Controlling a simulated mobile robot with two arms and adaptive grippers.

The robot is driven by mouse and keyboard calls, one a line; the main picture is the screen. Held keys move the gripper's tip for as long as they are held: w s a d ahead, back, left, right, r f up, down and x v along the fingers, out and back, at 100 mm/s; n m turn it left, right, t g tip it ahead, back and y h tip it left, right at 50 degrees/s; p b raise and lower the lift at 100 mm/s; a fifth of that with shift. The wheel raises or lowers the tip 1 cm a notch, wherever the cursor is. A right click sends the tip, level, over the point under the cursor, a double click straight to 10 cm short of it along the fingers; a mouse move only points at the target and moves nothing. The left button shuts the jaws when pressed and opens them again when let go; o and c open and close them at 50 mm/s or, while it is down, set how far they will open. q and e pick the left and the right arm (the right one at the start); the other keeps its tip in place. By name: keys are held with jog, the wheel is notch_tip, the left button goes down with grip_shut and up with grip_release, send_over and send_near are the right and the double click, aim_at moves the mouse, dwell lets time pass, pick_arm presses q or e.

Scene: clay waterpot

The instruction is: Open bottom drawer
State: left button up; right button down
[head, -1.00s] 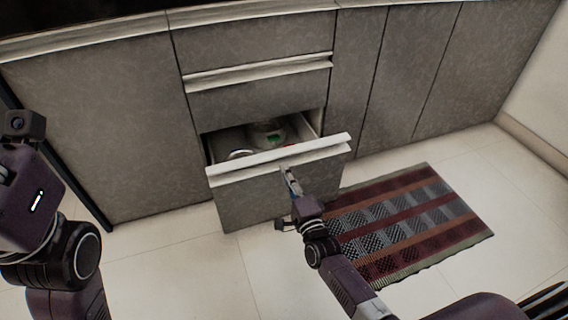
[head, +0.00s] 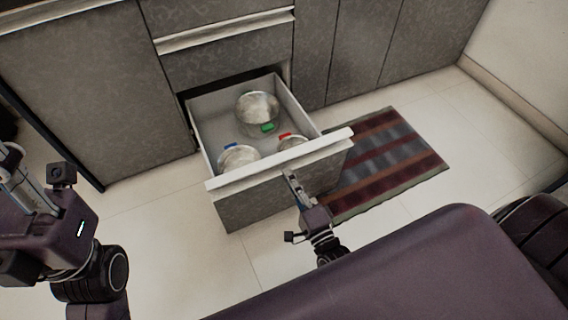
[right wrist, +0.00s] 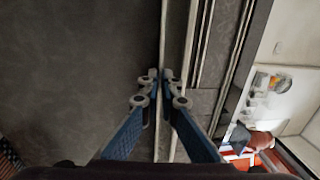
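The bottom drawer (head: 196,118) stands pulled well out of the grey cabinet in the head view. Its front has a pale handle strip (head: 245,178) along the top edge. My right gripper (head: 288,175) is at the middle of this strip. In the right wrist view its two fingertips (right wrist: 161,76) close on the pale strip from both sides. My left gripper (head: 28,190) hangs at the left edge of the head view, away from the drawer; its fingertips do not show clearly.
Several glassy pots lie in the drawer, one with a green part (head: 257,104) at the back. A striped rug (head: 390,160) lies on the floor to the right. Shut drawers (head: 225,62) are above. The tiled floor (head: 170,235) in front is clear.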

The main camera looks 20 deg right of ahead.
jog(key=shift+s, duration=0.7)
jog(key=shift+f, duration=0.1)
jog(key=c, duration=2.2)
grip_release()
jog(key=shift+r, duration=0.2)
